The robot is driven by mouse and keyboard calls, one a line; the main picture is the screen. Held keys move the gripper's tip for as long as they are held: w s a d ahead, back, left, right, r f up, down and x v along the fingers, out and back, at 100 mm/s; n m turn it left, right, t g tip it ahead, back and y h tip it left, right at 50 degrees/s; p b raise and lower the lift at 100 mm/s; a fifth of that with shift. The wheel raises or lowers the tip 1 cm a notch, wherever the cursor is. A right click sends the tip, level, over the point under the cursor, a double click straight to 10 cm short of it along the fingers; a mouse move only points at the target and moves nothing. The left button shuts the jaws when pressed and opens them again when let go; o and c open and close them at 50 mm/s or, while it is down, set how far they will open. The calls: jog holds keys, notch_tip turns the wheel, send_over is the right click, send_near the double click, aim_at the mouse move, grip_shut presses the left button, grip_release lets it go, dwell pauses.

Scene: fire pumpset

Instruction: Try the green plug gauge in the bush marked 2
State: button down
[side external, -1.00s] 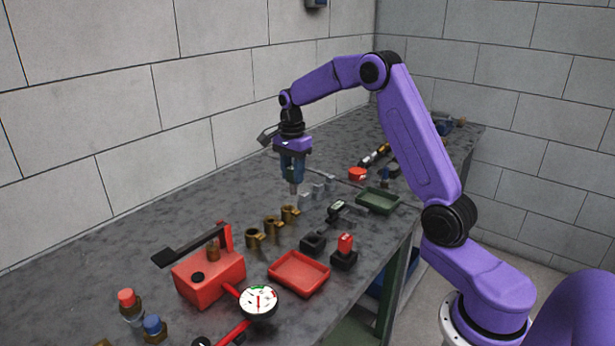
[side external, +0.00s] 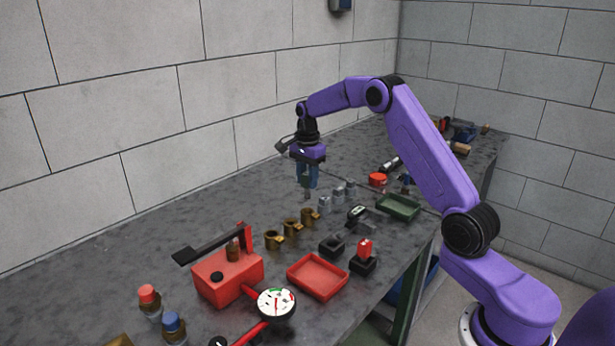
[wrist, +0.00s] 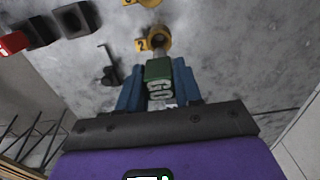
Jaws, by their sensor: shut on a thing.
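My gripper (wrist: 158,92) is shut on the green plug gauge (wrist: 158,70), whose body is lettered GO. The gauge's grey metal pin points away from the jaws toward a brass bush (wrist: 158,38); the mark on this bush looks like a 2. The pin overlaps the near edge of the bush in the wrist view, and I cannot tell whether they touch. In the side view my gripper (side external: 307,184) hangs pointing down, with the pin tip above the bench behind the farthest brass bush (side external: 310,216). Two more brass bushes (side external: 292,227) stand in the same row.
Grey metal blocks (side external: 338,194) continue the row. A red tray (side external: 317,277), a green tray (side external: 398,207), dark holders (side external: 332,247) and a red hand pump (side external: 228,275) with a dial gauge (side external: 276,303) stand around. The bench along the wall is clear.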

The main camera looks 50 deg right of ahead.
aim_at(307, 198)
jog(key=shift+f, duration=1.95)
jog(key=shift+f, duration=2.1)
dwell(1.2)
jog(key=shift+r, duration=1.95)
dwell(0.8)
